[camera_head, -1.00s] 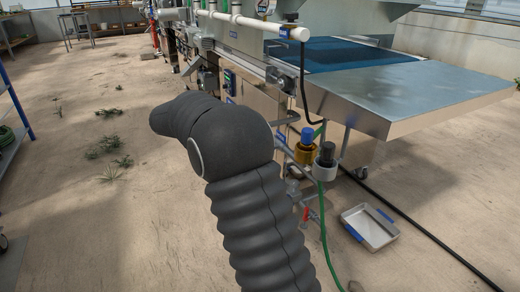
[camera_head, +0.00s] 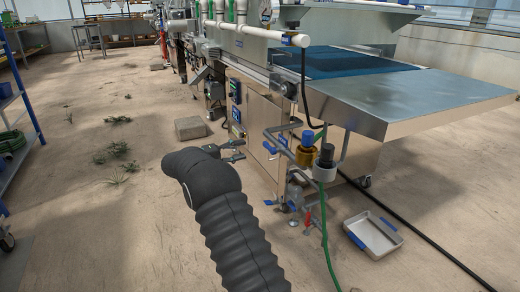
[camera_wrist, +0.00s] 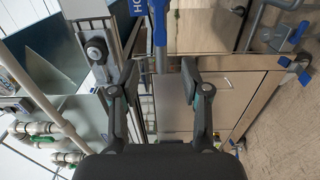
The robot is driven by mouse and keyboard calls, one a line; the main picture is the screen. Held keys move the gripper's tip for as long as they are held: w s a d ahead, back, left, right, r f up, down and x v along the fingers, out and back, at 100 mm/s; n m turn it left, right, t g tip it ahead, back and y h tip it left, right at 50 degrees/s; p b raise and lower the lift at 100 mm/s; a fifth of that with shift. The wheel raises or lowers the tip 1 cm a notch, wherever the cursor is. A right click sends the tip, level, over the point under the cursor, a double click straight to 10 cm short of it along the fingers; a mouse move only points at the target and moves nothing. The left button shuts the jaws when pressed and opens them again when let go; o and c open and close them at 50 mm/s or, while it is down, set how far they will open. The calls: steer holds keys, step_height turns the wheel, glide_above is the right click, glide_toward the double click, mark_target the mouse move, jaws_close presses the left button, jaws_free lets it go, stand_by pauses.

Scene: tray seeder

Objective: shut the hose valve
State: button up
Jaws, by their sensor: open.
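A blue handle (camera_wrist: 160,22) on a metal stem shows at the top of the wrist view, beside a blue plate (camera_wrist: 137,8) whose visible letters read "HO". The top of both is cut off. My gripper (camera_wrist: 160,79) is open, its fingertips below the handle and to either side of its line, with nothing held. In the head view my gripper (camera_head: 240,150) is in front of the machine's side panel, close to a small blue label (camera_head: 238,131). A red lever (camera_head: 308,217) sits low by the green hose (camera_head: 325,238). I cannot tell which one is the hose valve.
The machine's metal table (camera_head: 420,95) juts out at right. Filter bowls (camera_head: 306,155) and pipes stand below it. A shallow tray (camera_head: 371,236) and a black cable (camera_head: 425,236) lie on the floor. A grey block (camera_head: 190,128) is behind my gripper.

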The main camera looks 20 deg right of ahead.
mark_target(264, 145)
steer(key=d, duration=0.9)
steer(key=shift+w+d, duration=0.15)
steer(key=shift+w, duration=0.05)
